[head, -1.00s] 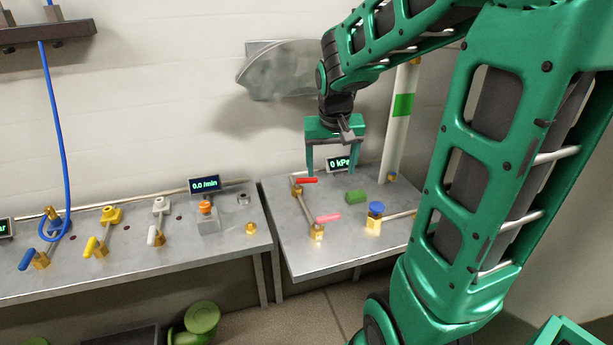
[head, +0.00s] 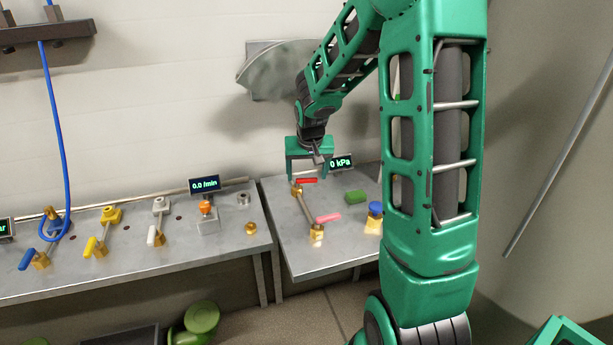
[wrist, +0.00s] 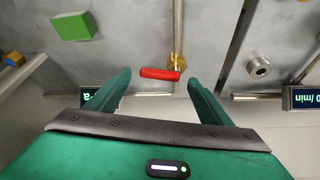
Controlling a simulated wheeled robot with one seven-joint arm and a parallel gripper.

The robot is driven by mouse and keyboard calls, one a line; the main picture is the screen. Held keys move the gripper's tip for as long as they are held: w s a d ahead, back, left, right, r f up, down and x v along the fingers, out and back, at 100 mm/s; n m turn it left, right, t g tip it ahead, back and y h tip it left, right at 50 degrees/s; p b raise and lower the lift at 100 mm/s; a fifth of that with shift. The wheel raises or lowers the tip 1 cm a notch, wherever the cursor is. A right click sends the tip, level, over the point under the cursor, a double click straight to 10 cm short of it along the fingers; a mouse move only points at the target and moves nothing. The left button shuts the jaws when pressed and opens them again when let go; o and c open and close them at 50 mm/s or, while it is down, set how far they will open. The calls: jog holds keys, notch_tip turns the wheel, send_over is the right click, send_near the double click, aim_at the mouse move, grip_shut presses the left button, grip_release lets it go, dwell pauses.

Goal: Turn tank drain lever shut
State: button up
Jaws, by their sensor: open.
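A red lever (head: 306,181) sits on a brass valve at the back left of the right-hand bench, and a pink lever (head: 328,217) sits on another brass valve (head: 317,232) at the front. A pipe joins the two valves. I cannot tell by a label which is the tank drain. My gripper (head: 309,178) is open, pointing down over the red lever. In the wrist view the red lever (wrist: 158,74) lies crosswise between the fingertips, with its brass valve (wrist: 178,62) near the right finger. No contact with either finger shows.
A kPa display (head: 341,163) stands just behind my gripper. A green block (head: 355,196) and a blue-knobbed valve (head: 375,210) are to the right. The left bench (head: 130,265) carries several other valves and a display (head: 204,186). My arm hides the right bench's right end.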

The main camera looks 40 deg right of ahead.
jog(key=shift+x, duration=0.75)
jog(key=shift+c, duration=0.2)
jog(key=c, duration=1)
jog(key=shift+w+d+n+y, duration=0.15)
jog(key=shift+n+y, duration=0.1)
jog(key=shift+n, duration=0.45)
jog(key=shift+w+d+n+y, duration=0.15)
jog(key=shift+n+y, duration=0.1)
jog(key=shift+n, duration=0.45)
jog(key=o, duration=1)
jog(key=shift+o, duration=0.2)
jog(key=v, duration=1)
jog(key=shift+s+r, duration=0.3)
jog(key=shift+a, duration=0.1)
